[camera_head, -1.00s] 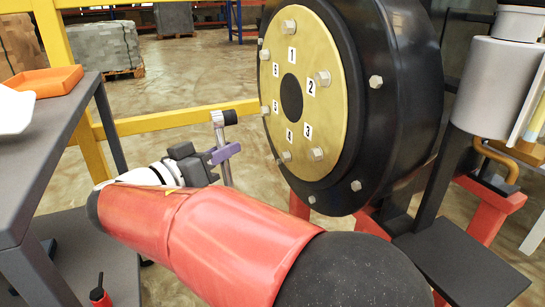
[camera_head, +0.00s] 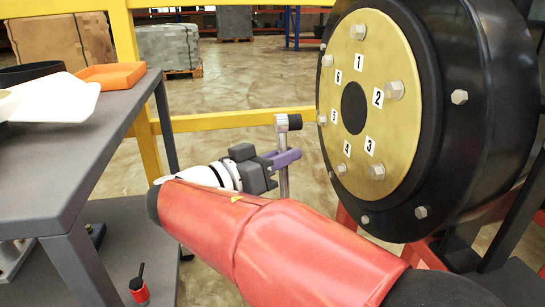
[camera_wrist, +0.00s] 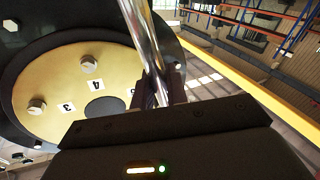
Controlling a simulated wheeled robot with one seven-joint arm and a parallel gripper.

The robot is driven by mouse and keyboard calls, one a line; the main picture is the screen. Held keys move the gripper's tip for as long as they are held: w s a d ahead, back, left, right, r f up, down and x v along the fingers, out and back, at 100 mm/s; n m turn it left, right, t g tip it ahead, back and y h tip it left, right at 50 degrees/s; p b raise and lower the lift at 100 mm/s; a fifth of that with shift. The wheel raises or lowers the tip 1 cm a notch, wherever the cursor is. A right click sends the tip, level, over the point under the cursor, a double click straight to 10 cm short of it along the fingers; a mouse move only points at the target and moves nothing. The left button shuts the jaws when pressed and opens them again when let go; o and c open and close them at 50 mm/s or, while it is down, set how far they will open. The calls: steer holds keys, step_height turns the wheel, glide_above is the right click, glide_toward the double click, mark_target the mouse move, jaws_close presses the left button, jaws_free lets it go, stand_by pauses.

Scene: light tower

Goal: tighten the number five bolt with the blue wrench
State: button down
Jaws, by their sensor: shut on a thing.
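My gripper (camera_head: 270,168) is shut on the wrench (camera_head: 284,180), a chrome shaft standing nearly upright with a black-ended head at its top; I see no blue on it. Purple fingers grip the shaft. The shaft (camera_wrist: 155,65) also shows between the fingers in the wrist view. The number five bolt (camera_head: 322,120) is on the left edge of the gold disc (camera_head: 400,135), beside the label 5. The wrench head is at about its height, to its left, with a gap in the picture. In the wrist view the shaft hides that bolt.
Other bolts, such as the one by label 2 (camera_head: 394,90), ring the disc on the black hub (camera_head: 465,60). A yellow rail (camera_head: 225,120) runs behind the wrench. A grey table (camera_head: 60,150) with an orange tray (camera_head: 110,76) stands at left.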

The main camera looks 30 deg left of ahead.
steer(key=shift+w+d, duration=0.65)
steer(key=shift+d, duration=0.3)
steer(key=shift+w+d+r, duration=0.1)
steer(key=shift+w+d, duration=0.55)
steer(key=shift+d, duration=0.15)
stand_by(0.8)
steer(key=c, duration=2.1)
jaws_free()
jaws_close()
